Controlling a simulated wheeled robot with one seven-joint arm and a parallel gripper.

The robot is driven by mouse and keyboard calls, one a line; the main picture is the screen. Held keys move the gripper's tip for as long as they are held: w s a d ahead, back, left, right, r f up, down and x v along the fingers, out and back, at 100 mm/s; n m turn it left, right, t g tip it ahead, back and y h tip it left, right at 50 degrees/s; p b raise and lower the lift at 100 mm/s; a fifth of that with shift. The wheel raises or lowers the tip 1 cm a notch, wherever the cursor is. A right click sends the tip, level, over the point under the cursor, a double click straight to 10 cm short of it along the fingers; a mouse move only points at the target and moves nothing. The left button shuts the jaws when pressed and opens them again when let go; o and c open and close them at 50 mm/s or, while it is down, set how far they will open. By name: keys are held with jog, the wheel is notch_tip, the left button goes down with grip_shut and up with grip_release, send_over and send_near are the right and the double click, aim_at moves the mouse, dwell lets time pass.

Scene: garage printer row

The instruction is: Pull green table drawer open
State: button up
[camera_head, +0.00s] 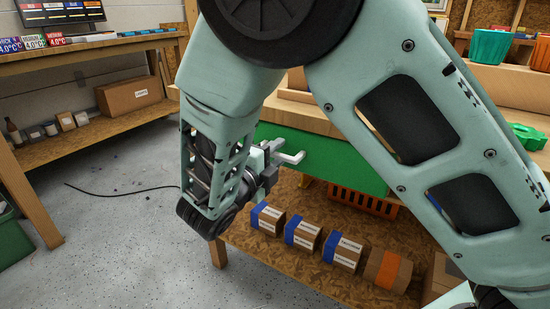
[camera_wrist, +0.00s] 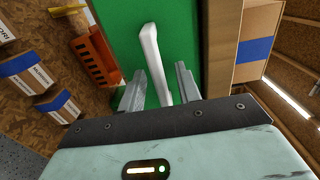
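The green drawer front (camera_head: 345,165) sits under the wooden table's top, partly hidden behind my arm. It also fills the upper middle of the wrist view (camera_wrist: 185,25). No gap shows at the drawer's edge, and it looks shut. A pale bar handle (camera_wrist: 149,45) stands out from the drawer front; its end also shows in the head view (camera_head: 293,157). My gripper (camera_wrist: 160,85) is open, with one finger on each side of the handle. The fingers look apart from the handle. In the head view my gripper (camera_head: 270,152) is small and partly hidden by my wrist.
Several cardboard boxes with blue tape (camera_head: 303,231) stand on the lower shelf below the drawer, beside a box with orange tape (camera_head: 387,270). An orange crate (camera_head: 362,199) is under the drawer. A black cable (camera_head: 120,192) lies on the open floor at left.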

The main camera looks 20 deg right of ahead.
grip_shut()
